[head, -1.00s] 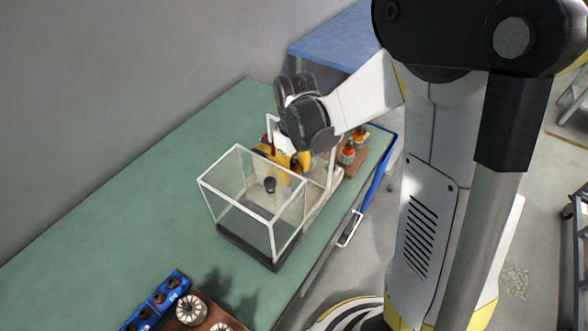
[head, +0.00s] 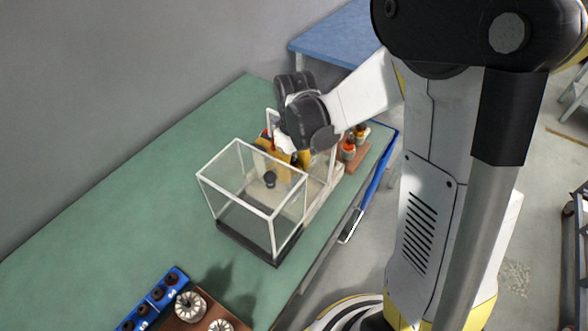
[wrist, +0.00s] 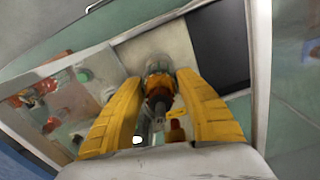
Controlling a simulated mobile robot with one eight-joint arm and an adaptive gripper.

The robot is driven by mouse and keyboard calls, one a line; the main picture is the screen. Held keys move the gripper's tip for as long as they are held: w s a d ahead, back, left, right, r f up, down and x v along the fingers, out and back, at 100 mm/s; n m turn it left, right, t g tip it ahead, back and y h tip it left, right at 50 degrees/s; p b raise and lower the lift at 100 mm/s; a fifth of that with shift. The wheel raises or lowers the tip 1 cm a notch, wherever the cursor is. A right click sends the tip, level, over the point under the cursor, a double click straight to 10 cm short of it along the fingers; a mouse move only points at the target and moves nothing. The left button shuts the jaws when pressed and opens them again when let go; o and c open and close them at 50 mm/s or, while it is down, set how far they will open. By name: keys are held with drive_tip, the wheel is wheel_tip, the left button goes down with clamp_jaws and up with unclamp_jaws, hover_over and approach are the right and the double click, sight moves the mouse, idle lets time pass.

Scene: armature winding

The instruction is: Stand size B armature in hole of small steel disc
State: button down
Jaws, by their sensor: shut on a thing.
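My gripper (wrist: 160,82) has two yellow fingers closed on an armature (wrist: 160,90) with a copper-orange body and a grey shaft pointing toward the wrist camera. In the head view my gripper (head: 298,158) is low at the far end of a clear-walled frame on the green bench, and the held armature is hidden there. I cannot make out the small steel disc or its hole in either view. I cannot tell whether the armature touches anything below it.
The clear box with white edges (head: 237,206) stands in front of my gripper, with a small black knob (head: 270,179) inside. A brown board (head: 352,167) with orange-topped pieces (head: 348,149) is to the right. The left bench (head: 100,240) is clear.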

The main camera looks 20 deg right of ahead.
sight(294, 160)
drive_tip(key=shift+f+b, duration=0.55)
drive_tip(key=shift+f, duration=0.15)
drive_tip(key=c, duration=0.8)
unclamp_jaws()
drive_tip(key=shift+r+p, duration=1.7)
drive_tip(key=shift+r, duration=0.6)
